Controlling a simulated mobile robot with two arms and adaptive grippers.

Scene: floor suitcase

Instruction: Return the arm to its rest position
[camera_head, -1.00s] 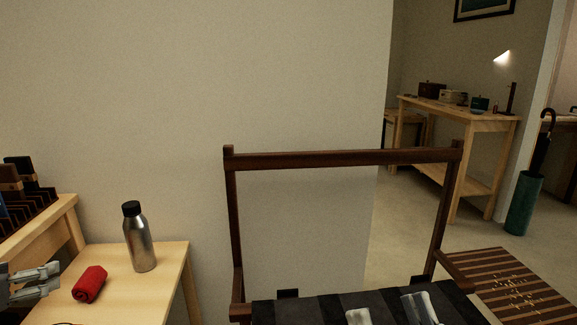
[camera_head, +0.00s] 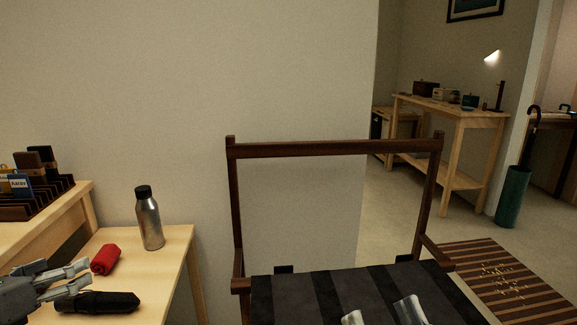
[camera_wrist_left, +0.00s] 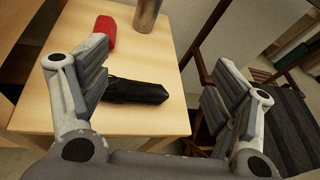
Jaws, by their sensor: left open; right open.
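My left gripper (camera_head: 84,276) is at the lower left of the head view, open and empty, beside the light wood table. In the left wrist view its two fingers (camera_wrist_left: 158,92) are spread wide apart. A black folded item (camera_head: 98,302) lies on the table near the fingers; it also shows between them in the left wrist view (camera_wrist_left: 135,87), apparently not gripped. My right gripper (camera_head: 382,314) is open at the bottom edge, in front of the dark striped seat; only its fingertips show.
A slotted holder (camera_head: 40,195) is at left. A slatted mat (camera_head: 500,280) lies at right.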

